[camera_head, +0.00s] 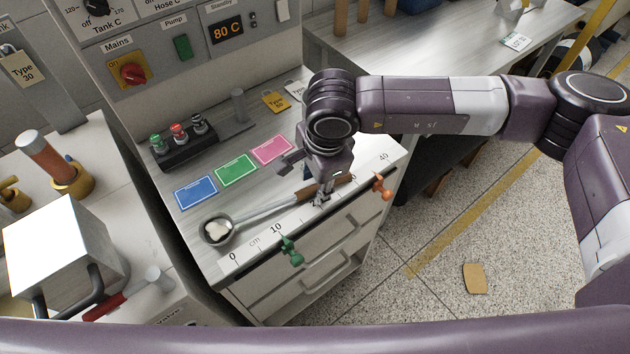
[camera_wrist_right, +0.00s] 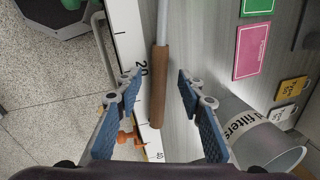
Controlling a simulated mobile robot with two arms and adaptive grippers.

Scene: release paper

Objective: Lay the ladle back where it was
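The ladle (camera_head: 265,211) lies on the bench top (camera_head: 207,262). Its round bowl, with something pale in it, is at the left and its brown wooden handle (camera_head: 307,192) at the right. My right gripper (camera_head: 306,181) is over the handle. In the right wrist view the gripper (camera_wrist_right: 160,86) is open, one blue-padded finger on each side of the handle (camera_wrist_right: 160,75), with gaps on both sides. The handle lies along the edge of the white ruler strip (camera_wrist_right: 130,45). My left gripper is not in view.
Blue, green (camera_head: 235,170) and pink (camera_head: 272,149) cards lie behind the ladle. Green (camera_head: 291,250) and orange (camera_head: 382,187) clamps sit on the front edge. A cylinder marked "filters" (camera_wrist_right: 262,140) stands beside the right finger. A switch block (camera_head: 183,147) is at the back.

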